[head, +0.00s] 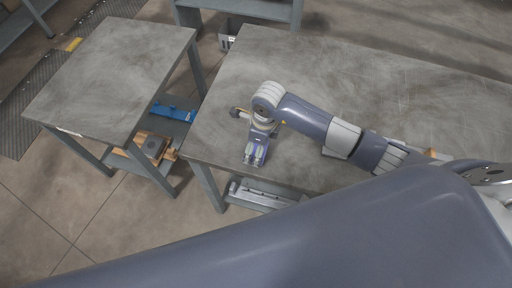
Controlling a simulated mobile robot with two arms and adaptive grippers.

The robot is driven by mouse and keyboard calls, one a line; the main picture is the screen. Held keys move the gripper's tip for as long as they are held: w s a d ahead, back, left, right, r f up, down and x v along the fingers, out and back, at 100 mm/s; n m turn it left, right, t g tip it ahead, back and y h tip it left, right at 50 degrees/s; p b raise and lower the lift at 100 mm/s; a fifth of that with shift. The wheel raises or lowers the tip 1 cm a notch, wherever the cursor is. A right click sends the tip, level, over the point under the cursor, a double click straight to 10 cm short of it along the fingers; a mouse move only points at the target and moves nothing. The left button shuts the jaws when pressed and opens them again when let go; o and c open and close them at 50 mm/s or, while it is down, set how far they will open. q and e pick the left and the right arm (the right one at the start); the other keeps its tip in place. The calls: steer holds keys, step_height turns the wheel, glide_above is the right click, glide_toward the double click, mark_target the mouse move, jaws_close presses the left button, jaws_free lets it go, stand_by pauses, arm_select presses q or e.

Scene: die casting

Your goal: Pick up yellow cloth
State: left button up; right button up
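I cannot clearly make out a yellow cloth. A small yellow bit (283,122) shows beside my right wrist over the large grey table (390,85); my arm may hide more of it. My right gripper (255,158) points toward the near left part of this table, close to its front edge. Its fingers are too small to tell if they are open or shut, and I see nothing clearly held. My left gripper is not in view.
A dark-ended tool (238,112) lies left of my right wrist. An orange-brown item (431,153) is partly behind my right arm. A smaller table (115,75) stands at left, across a gap, with a blue item (174,112) below. The large table's far side is clear.

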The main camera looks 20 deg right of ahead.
mark_target(255, 149)
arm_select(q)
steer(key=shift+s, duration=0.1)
arm_select(e)
steer(key=c, duration=0.4)
steer(key=shift+c, duration=0.2)
steer(key=shift+r, duration=0.15)
steer(key=shift+w+r+b, duration=0.1)
steer(key=shift+r+b, duration=0.3)
steer(key=shift+r, duration=0.1)
steer(key=shift+s+a+r+b, duration=0.1)
steer(key=shift+s+r+b, duration=0.2)
steer(key=shift+r, duration=0.2)
steer(key=shift+s+r+b, duration=0.2)
steer(key=shift+r+b, duration=0.1)
steer(key=shift+r, duration=0.2)
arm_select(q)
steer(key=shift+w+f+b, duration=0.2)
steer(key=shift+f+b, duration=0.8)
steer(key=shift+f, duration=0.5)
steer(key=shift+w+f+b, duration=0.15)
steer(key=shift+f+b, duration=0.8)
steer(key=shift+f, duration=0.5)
arm_select(e)
steer(key=s+a+r, duration=0.1)
steer(key=s+a, duration=0.2)
steer(key=s, duration=1.1)
steer(key=shift+s+r, duration=0.4)
steer(key=shift+a, duration=0.1)
